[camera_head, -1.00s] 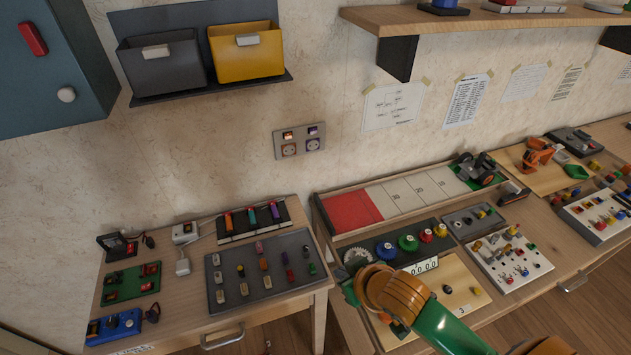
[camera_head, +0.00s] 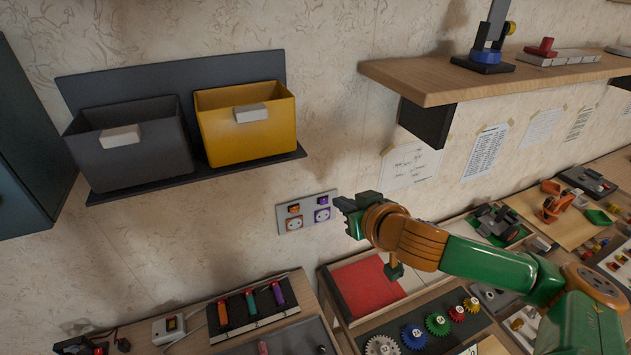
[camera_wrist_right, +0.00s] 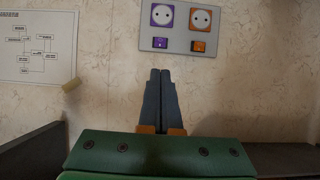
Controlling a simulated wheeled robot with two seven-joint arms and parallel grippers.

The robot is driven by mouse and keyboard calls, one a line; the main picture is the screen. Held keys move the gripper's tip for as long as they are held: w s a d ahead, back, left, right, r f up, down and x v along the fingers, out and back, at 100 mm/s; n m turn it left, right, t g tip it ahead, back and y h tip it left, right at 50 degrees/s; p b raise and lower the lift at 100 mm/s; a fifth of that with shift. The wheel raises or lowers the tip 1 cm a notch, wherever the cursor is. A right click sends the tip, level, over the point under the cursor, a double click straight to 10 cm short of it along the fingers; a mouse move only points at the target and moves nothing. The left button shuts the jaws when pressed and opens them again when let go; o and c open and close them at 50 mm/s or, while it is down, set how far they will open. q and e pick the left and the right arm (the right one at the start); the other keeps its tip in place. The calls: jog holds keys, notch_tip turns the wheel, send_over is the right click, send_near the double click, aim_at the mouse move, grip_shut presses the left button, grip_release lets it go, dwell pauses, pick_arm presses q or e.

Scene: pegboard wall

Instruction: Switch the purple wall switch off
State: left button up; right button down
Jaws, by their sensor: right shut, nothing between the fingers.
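The grey wall plate (camera_head: 308,211) carries a purple switch (camera_head: 322,201) and an orange switch (camera_head: 294,208), each above a socket of its own colour. The wrist view shows the plate upside down, with the purple switch (camera_wrist_right: 160,43) at left and the orange switch (camera_wrist_right: 198,46) at right. My right gripper (camera_head: 342,203) is shut and empty, just right of the plate in the head view. In the wrist view its closed fingertips (camera_wrist_right: 160,72) point at the plate, below the purple switch in the picture, with no visible contact. My left gripper is out of view.
A grey bin (camera_head: 130,150) and a yellow bin (camera_head: 245,130) hang on the wall above left. A wooden shelf (camera_head: 430,85) juts out above right. Workbenches with gears and small parts stand below.

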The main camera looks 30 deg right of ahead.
jog(key=v, duration=0.3)
jog(key=p, duration=0.2)
send_near(321, 192)
jog(key=x, duration=0.5)
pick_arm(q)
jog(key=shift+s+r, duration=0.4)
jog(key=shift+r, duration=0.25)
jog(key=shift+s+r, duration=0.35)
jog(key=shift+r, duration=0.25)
pick_arm(e)
jog(key=shift+w+f, duration=0.3)
jog(key=shift+w, duration=0.25)
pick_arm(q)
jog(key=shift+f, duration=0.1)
